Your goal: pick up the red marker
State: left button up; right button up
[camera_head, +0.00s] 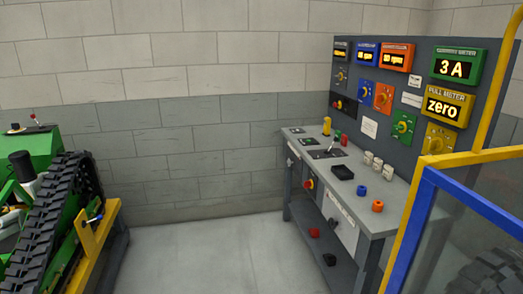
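A small upright red object (344,140) stands toward the back of the grey workbench (352,203), next to a small green one (337,135). It may be the red marker, but it is too small to tell for sure. A larger yellow cylinder (327,126) stands just left of them. Neither of my grippers is in view.
A dark control panel (400,110) with meters and knobs rises behind the bench. A black tray (342,172), pale cylinders (377,164), and blue (361,190) and orange (377,206) pieces lie on it. A green tracked machine (40,145) stands left; a yellow-blue glazed frame (416,205) right. Floor between is clear.

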aim_at(344, 138)
jog(key=i, duration=2.55)
